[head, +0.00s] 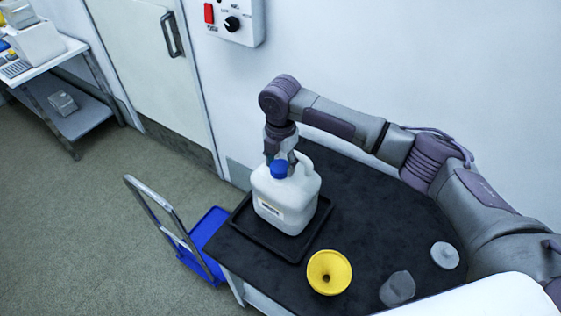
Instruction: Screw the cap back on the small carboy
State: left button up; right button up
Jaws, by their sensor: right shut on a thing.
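The small carboy (281,207) is a white jug with a label and a handle at its right, standing upright on a black tray (317,226). Its blue cap (279,170) is at the top of the carboy, over the neck. My right gripper (281,160) reaches down from above and is shut on the cap. The neck and thread are hidden, so I cannot tell how the cap is seated. My left gripper is not in view.
A yellow funnel (329,272), a grey item (397,289) and a pale grey lid-like disc (445,255) lie on the dark bench top (376,232). A blue cart (207,238) stands at the left. The wall is close behind.

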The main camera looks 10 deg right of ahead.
jog(key=shift+f, duration=0.2)
jog(key=shift+f, duration=0.25)
jog(key=o, duration=1)
jog(key=shift+c, duration=0.3)
